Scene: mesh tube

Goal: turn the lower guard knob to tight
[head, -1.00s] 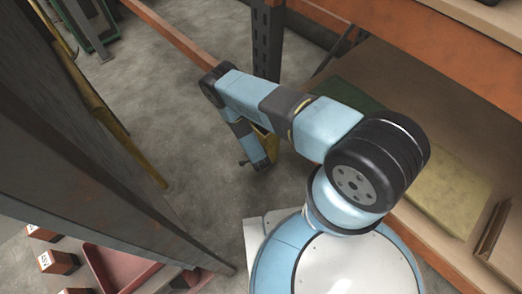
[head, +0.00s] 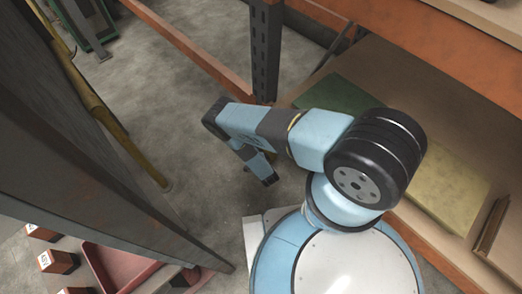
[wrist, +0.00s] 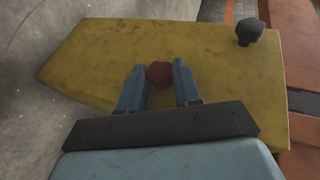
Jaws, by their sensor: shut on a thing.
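In the wrist view a scuffed yellow guard plate (wrist: 90,65) fills the middle. A round dark red knob (wrist: 159,73) sits on it, between the fingertips of my gripper (wrist: 158,80). The blue fingers are closed on the knob, one at each side. A second knob, black (wrist: 250,31), stands at the plate's upper right, apart from the gripper. The frames carry no label saying which is the lower knob, nor a tightness mark. In the head view my forearm hides the plate and knobs, and the fingertips cannot be made out.
Orange racking beams (head: 185,48) and a dark upright (head: 265,50) stand beyond my arm. A shelf with a yellow-green board (head: 440,190) is at the right. A dark leaning panel (head: 70,160) and a red tray (head: 120,265) are at the left. Grey floor (head: 160,110) lies between.

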